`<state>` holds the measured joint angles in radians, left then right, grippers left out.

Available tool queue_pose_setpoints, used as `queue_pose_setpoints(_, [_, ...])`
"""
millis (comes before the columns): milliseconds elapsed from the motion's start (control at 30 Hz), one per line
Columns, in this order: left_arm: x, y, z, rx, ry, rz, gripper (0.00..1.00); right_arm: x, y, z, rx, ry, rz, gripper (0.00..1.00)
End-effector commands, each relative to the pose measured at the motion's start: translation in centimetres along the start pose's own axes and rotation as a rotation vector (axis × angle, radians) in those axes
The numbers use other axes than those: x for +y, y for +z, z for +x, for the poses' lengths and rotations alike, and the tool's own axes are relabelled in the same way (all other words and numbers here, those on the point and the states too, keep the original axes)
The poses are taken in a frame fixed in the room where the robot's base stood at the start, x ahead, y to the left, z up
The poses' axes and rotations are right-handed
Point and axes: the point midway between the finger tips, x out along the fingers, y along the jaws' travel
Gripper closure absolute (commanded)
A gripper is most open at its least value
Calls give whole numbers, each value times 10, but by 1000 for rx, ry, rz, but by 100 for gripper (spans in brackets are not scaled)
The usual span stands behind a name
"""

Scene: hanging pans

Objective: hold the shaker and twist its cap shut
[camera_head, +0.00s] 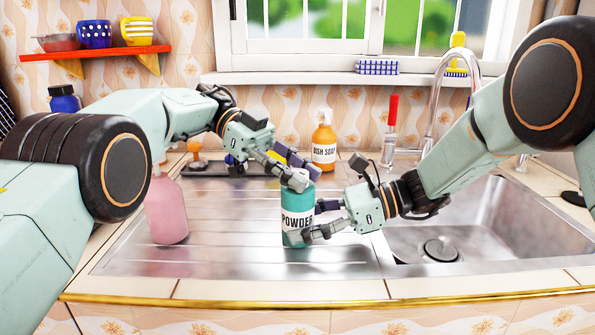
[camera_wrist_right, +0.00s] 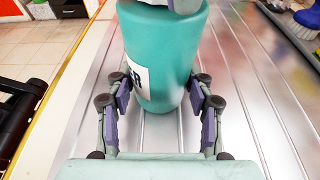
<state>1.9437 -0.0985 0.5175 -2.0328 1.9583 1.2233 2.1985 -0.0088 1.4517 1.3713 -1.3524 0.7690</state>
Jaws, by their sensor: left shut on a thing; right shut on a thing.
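The shaker (camera_head: 297,204) is a teal cylinder with a white label reading "POWDER". It stands upright on the metal drainboard. My right gripper (camera_head: 310,221) comes in from the right, low down, and is shut around the shaker's body. In the right wrist view the shaker (camera_wrist_right: 165,60) sits between the two fingers of my right gripper (camera_wrist_right: 160,92). My left gripper (camera_head: 297,176) is above and shut on the cap at the shaker's top. Its fingers mostly hide the cap, so I cannot tell how tightly it sits.
A pink bottle (camera_head: 166,208) stands left on the drainboard (camera_head: 230,262). An orange dish soap bottle (camera_head: 324,142) stands behind the shaker. The sink basin (camera_head: 480,225) and faucet (camera_head: 440,95) are at the right. The drainboard in front of the shaker is clear.

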Motion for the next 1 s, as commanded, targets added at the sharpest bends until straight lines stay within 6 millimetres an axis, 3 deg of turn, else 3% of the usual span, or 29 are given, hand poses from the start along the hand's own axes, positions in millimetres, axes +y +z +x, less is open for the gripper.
queue_pose_setpoints(167, [0,-1,0,0,1,1,100,0,-1,0,2,-1,4,80])
queue_pose_setpoints(200, [0,-1,0,0,1,1,68,0,-1,0,2,-1,4,80])
queue_pose_setpoints(467, [0,0,0,0,1,0,46,0,-1,0,2,-2,3,80])
queue_pose_setpoints(1000, [0,0,0,1,-3,-3,45,0,-1,0,1,-2,2,80])
